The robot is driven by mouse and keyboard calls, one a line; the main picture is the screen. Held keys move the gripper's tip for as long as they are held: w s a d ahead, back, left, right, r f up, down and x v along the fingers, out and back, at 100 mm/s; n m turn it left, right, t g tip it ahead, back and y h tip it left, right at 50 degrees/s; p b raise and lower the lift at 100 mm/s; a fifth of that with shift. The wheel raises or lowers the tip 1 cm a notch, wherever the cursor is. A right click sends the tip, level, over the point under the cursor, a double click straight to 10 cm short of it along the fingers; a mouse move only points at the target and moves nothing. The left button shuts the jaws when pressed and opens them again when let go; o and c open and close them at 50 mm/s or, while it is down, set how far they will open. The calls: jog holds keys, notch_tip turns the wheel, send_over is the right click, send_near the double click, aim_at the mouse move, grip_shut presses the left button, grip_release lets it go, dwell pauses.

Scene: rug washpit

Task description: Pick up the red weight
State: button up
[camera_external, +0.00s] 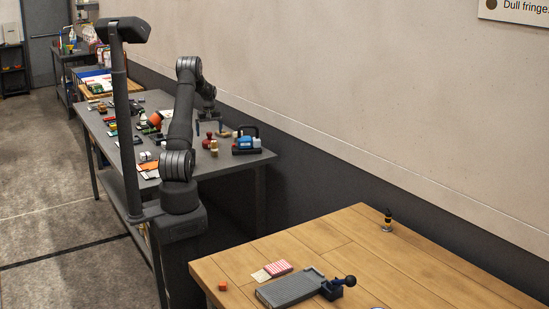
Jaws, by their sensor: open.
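A small red knobbed object (207,141), which looks like the red weight, stands on the dark far table (258,158) near its right end. My gripper (209,127) points down just above it, with its two fingers apart and nothing seen between them. From this angle I cannot tell how high the fingertips are above the red weight or whether they straddle it.
A small tan piece (214,149) stands close in front of the red weight. A blue and black device (246,141) is to its right. Several small items crowd the table's left side. The wooden table (345,235) is in the foreground.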

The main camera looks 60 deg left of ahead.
aim_at(209, 133)
jog(key=shift+w+a+f, duration=0.1)
jog(key=shift+a+f, duration=0.2)
jog(key=shift+f, duration=0.65)
jog(key=shift+w+a+f, duration=0.15)
jog(key=shift+a+f, duration=0.1)
jog(key=shift+f, duration=0.65)
jog(key=shift+w+a+f, duration=0.1)
jog(key=shift+a+f, duration=0.2)
jog(key=shift+f, duration=0.65)
jog(key=shift+r, duration=0.15)
jog(key=c, duration=1.9)
jog(key=shift+o, duration=0.2)
jog(key=shift+r, duration=0.15)
